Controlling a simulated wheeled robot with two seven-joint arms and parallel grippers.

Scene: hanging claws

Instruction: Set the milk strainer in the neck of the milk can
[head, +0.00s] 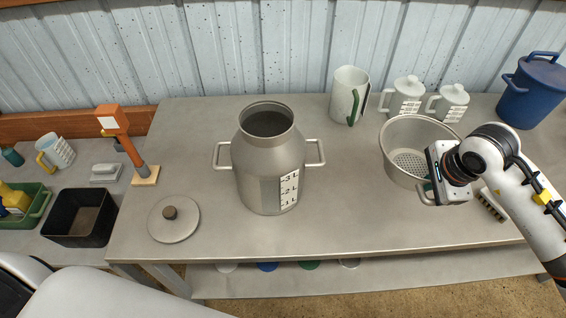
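The grey metal milk can (268,165) stands upright and open in the middle of the table, with a handle on each side and a litre scale on its front. The milk strainer (400,165), a wide metal bowl with a perforated bottom, is to the right of the can and apart from it. My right gripper (427,190) is at the strainer's right front side and hides part of its wall. I cannot tell whether its fingers hold the strainer. My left gripper is out of view.
The can's round lid (174,222) lies at the table's (330,235) front left. A white jug (347,95), two lidded cups (402,98) and a blue lidded pot (534,92) stand behind. A brush (492,204) lies partly behind my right arm. The tabletop between can and strainer is clear.

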